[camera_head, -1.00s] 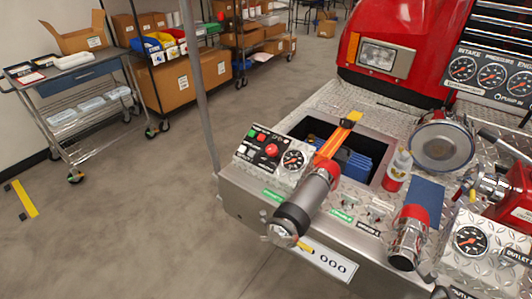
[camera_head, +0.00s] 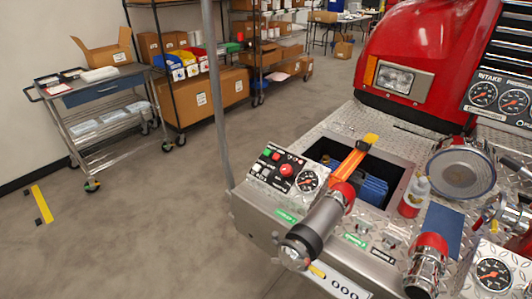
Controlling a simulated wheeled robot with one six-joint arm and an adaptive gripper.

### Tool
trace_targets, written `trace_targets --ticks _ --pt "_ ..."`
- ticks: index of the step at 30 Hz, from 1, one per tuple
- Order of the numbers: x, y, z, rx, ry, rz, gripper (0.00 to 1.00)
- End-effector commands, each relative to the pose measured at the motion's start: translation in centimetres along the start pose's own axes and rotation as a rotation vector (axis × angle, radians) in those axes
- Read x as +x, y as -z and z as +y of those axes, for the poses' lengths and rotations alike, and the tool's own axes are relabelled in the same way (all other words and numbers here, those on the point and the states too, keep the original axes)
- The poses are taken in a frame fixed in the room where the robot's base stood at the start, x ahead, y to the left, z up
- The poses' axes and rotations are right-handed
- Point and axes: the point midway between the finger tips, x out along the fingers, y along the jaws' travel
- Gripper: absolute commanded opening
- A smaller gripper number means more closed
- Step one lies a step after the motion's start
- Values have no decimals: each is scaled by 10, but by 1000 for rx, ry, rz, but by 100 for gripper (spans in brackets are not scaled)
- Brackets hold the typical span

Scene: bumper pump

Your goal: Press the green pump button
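The pump control panel (camera_head: 273,180) is a small box on the front left of the red truck's diamond-plate bumper. The green pump button (camera_head: 266,153) is at its upper left, beside a smaller red button (camera_head: 276,157). A large red mushroom button (camera_head: 287,170) and a round gauge (camera_head: 308,181) sit to the right, and a white button (camera_head: 257,167) is lower left. The green button is unobstructed. Whether it is pressed is too small to tell. My gripper does not show in this view.
A red and silver nozzle (camera_head: 318,226) juts forward just right of the panel. An open bin (camera_head: 397,190) with blue items lies behind it. A grey pole (camera_head: 219,90) stands left of the panel. A cart (camera_head: 100,110) and shelves stand at back left.

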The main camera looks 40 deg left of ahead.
Motion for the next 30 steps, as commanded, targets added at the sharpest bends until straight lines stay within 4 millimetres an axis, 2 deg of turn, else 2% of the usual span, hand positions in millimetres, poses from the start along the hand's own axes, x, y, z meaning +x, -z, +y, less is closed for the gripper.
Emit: trace_targets --ticks 1,3,5,30 --pt "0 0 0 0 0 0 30" --pt "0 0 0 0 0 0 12" --pt "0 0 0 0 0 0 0" --pt "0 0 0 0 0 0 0"
